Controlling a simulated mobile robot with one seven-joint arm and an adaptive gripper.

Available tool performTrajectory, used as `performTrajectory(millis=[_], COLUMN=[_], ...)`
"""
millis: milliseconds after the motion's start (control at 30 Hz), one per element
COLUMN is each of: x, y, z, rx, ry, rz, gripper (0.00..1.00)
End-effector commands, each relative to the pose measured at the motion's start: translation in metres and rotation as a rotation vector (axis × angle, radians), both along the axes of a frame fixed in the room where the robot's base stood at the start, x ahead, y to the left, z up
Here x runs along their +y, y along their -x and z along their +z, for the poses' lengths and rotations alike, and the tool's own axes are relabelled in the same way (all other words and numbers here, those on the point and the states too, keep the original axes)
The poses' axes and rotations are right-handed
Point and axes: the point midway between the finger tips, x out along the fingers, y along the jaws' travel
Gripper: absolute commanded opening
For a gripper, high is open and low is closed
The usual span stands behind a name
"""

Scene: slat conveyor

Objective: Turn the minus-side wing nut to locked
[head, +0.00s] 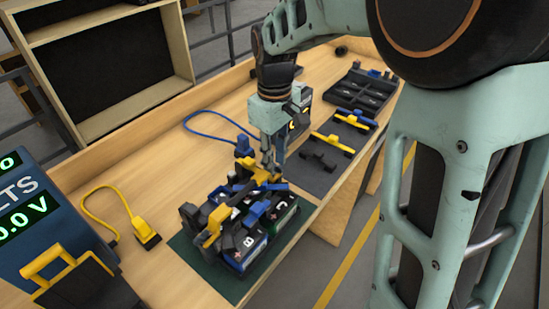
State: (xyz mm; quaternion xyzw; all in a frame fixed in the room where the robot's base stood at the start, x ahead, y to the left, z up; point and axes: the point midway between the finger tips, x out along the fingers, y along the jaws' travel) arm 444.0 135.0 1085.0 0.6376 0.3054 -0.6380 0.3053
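My gripper (271,168) points down at the far right end of a battery assembly (240,250). Its fingertips are at or just above a yellow part (262,176) on top of the assembly; I cannot tell whether they touch it. The fingers look close together, but whether they are shut on something is too small to tell. The assembly has dark blocks with blue and green sides, blue pieces on top and a yellow bar. The minus-side wing nut cannot be made out and may be hidden by the fingers.
The assembly stands on a dark green mat (190,252). A blue cable (195,117) lies behind it, and a yellow cable (97,192) with a plug lies left. A blue volt meter (40,225) stands at the left edge. A dark mat (315,178) with yellow-and-black parts and a black tray (352,97) are right.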

Motion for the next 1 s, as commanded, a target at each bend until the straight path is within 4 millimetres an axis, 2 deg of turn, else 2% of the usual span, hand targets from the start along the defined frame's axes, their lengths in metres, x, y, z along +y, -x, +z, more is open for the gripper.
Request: performTrajectory(millis=[167,400,600,767,1000], x=[0.0,0.0,0.0,0.0,0.0], y=[-0.001,-0.001,-0.001,0.0,0.0], z=[0.025,0.077,0.108,0.118,0.118], rx=[-0.005,-0.005,-0.004,-0.002,-0.002], ry=[-0.002,-0.002,-0.002,-0.001,-0.001], rz=[-0.001,-0.001,0.0,0.0,0.0], gripper=[0.22,0.22,0.22,0.22,0.22])
